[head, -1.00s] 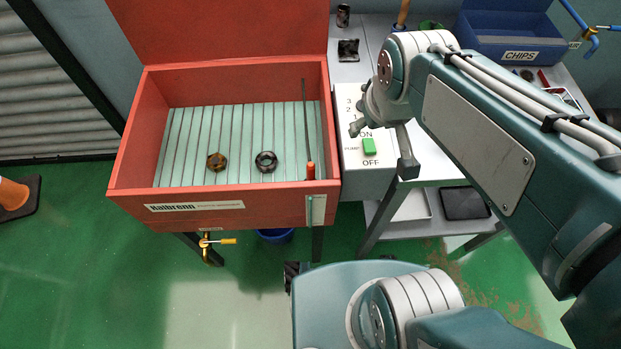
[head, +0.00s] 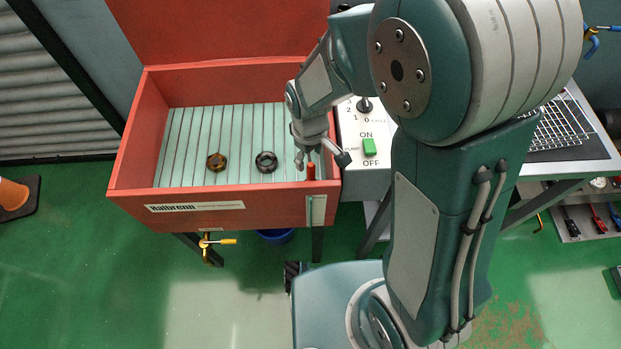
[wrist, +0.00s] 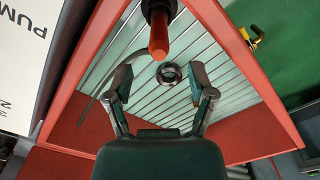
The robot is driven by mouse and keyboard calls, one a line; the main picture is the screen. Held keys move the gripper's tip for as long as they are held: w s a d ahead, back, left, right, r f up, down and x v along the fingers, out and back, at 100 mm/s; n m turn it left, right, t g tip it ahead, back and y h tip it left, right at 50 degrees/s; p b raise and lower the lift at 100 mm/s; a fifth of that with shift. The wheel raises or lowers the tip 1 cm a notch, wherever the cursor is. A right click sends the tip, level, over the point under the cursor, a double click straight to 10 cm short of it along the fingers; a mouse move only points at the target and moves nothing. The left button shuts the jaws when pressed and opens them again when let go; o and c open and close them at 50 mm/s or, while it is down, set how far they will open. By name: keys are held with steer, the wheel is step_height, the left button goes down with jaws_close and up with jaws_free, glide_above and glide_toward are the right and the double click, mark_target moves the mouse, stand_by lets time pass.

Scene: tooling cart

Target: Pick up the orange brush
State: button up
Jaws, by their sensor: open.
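The orange brush (head: 311,171) is at the right front corner of the red washer basin (head: 128,140) in the head view. Only its orange end shows there; my gripper hides the rest. In the wrist view an orange handle with a dark collar (wrist: 158,36) shows at the top centre, beyond my fingertips. My gripper (head: 320,158) is open and empty, pointing down over the basin's right side. In the wrist view its two fingers (wrist: 162,90) are spread wide, with nothing between them but a background view of the slatted floor and a ring.
Two ring-shaped parts, one brownish (head: 216,162) and one dark (head: 266,162), lie on the slatted floor. A pump switch box (head: 368,160) stands close at the basin's right. The raised red lid (head: 215,30) is behind. A yellow-handled valve (head: 212,242) is below the front.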

mark_target(311, 174)
step_height(311, 174, down, 8)
steer(key=shift+d+r, duration=0.1)
steer(key=shift+s, duration=0.1)
jaws_close()
